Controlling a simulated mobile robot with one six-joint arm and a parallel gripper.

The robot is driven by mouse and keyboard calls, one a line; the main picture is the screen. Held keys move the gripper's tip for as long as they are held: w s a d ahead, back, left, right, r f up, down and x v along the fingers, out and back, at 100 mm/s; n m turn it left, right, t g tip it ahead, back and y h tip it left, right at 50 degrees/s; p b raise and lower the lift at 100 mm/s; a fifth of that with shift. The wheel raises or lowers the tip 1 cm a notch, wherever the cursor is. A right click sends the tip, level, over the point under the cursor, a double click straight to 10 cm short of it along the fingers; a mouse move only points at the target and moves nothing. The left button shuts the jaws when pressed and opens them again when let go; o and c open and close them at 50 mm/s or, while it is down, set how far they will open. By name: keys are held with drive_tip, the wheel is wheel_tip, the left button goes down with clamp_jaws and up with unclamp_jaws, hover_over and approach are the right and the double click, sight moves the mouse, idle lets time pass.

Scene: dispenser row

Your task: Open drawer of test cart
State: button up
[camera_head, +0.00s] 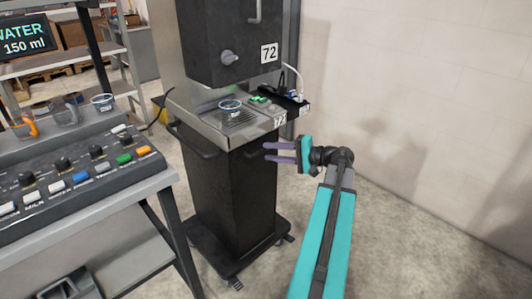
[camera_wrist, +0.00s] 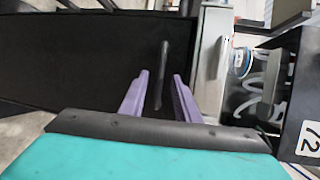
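The test cart is a black cabinet (camera_head: 215,190) on casters under a grey tray top, with a plate reading 72 on the top's edge. In the wrist view its dark front panel (camera_wrist: 80,60) fills the left and middle, with a dark bar handle (camera_wrist: 163,60) on it. My gripper (camera_head: 266,151) is at the cart's right-hand face, just below the top; it also shows in the wrist view (camera_wrist: 161,76). Its two purple fingers are apart, and the handle appears between them in the wrist view. I cannot tell whether they touch it. No gap around a drawer front is visible.
A black dispenser (camera_head: 230,40) labelled 72 with a knob hangs above the cart. A cup (camera_head: 230,106) stands on the tray top. A button console (camera_head: 80,180) is at left. A wall is at right; the floor (camera_head: 400,230) between is clear.

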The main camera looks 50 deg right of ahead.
drive_tip(key=shift+x, duration=1.2)
